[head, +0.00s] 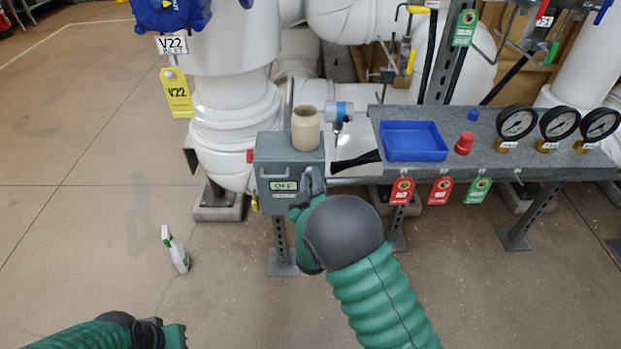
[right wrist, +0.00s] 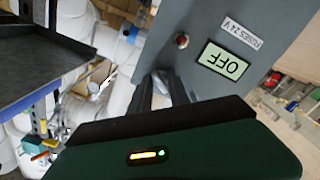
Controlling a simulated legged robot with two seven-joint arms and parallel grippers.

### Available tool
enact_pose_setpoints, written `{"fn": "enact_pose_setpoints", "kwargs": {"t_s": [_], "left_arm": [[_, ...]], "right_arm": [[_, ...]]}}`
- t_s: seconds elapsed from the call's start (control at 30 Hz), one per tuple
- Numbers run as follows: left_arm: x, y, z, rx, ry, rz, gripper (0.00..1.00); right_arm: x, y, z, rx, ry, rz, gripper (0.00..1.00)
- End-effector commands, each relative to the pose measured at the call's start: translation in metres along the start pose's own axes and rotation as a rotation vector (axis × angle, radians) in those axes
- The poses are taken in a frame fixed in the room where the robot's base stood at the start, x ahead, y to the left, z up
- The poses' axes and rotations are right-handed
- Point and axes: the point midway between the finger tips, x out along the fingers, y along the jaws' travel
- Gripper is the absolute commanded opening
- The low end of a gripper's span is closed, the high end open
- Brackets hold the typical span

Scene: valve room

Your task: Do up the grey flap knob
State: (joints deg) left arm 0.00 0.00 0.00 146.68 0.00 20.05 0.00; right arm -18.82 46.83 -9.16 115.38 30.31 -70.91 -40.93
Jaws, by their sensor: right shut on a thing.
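The grey box (head: 270,155) stands on a post in front of the white pipes. Its front bears a pale label (head: 284,186). In the right wrist view the box (right wrist: 210,25) shows a "FUSES 24 V" label, an "OFF" plate (right wrist: 222,62) and a small red-tipped part (right wrist: 181,40). My right gripper (head: 313,180) is at the right of the box front, shut on the grey flap knob, which its fingers hide. Its dark fingers also show in the right wrist view (right wrist: 163,88). My left gripper (head: 172,334) is low at the left, and its jaws are unclear.
A beige cup-like piece (head: 306,128) stands on the box. The grey bench (head: 480,168) to the right holds a blue tray (head: 413,157), a red piece (head: 464,143) and gauges (head: 517,122). A spray bottle (head: 175,250) stands on the floor; floor at the left is clear.

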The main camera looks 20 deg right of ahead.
Motion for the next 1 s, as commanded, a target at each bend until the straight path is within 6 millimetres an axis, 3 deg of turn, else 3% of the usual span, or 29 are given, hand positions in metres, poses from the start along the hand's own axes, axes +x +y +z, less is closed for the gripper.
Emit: {"fn": "enact_pose_setpoints", "kwargs": {"t_s": [0.83, 0.87, 0.93, 1.0], "left_arm": [[0.0003, 0.0000, 0.0000, 0.000, 0.000, 0.000, 0.00], [0.0003, 0.0000, 0.0000, 0.000, 0.000, 0.000, 0.00], [0.0003, 0.0000, 0.0000, 0.000, 0.000, 0.000, 0.00], [0.0002, 0.0000, 0.0000, 0.000, 0.000, 0.000, 0.00]], "right_arm": [[-0.0009, -0.0025, 0.0011, -0.003, -0.003, -0.006, 0.00], [-0.0009, -0.0025, 0.0010, -0.003, -0.003, -0.006, 0.24], [-0.0008, -0.0023, 0.0007, -0.003, -0.002, -0.005, 0.32], [-0.0008, -0.0019, 0.0002, -0.003, -0.001, -0.004, 0.32]]}}
